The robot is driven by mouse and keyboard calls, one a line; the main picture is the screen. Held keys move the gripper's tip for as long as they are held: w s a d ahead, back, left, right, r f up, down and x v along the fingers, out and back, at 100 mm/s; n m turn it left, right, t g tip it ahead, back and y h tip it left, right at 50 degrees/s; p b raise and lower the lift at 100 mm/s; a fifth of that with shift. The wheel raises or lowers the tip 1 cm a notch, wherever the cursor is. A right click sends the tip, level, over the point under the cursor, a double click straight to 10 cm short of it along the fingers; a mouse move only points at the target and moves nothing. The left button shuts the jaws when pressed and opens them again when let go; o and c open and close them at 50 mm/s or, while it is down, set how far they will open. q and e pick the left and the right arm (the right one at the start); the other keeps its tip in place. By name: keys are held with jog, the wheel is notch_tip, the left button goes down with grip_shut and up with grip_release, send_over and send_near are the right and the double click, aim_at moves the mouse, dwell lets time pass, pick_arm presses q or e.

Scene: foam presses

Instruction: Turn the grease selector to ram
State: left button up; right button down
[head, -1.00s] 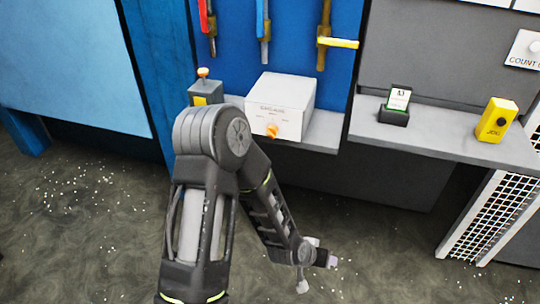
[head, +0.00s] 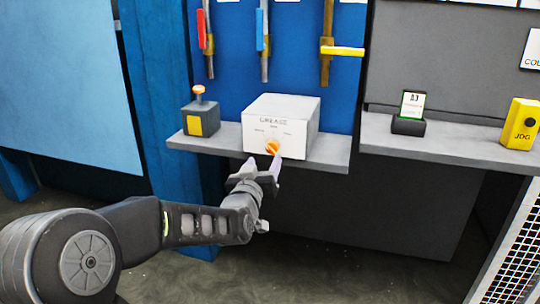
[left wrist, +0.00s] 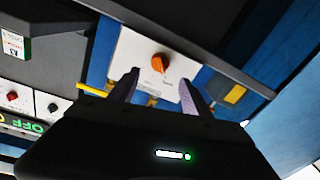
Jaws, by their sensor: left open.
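The grease selector is a white box (head: 291,112) with an orange knob (head: 272,147) on its front face, standing on a grey shelf. The box is marked GREASE, and the smaller position labels around the knob are too small to read. My left gripper (head: 258,168) is open and empty, just below and in front of the knob in the head view. In the left wrist view the orange knob (left wrist: 160,62) lies between and beyond the two spread fingertips (left wrist: 158,78), with no visible contact. My right gripper is not in view.
A yellow-and-grey box with an orange button (head: 200,117) stands left of the selector on the shelf (head: 335,155). Red, blue and yellow-handled levers (head: 342,50) hang above. A card holder (head: 408,124) and yellow JOG box (head: 520,124) stand on the right shelf.

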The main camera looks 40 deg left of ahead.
aim_at(271, 150)
pick_arm(q)
jog(key=shift+w, duration=0.1)
jog(key=x, duration=0.7)
jog(key=shift+w+a, duration=0.15)
jog(key=shift+w, duration=0.2)
grip_shut()
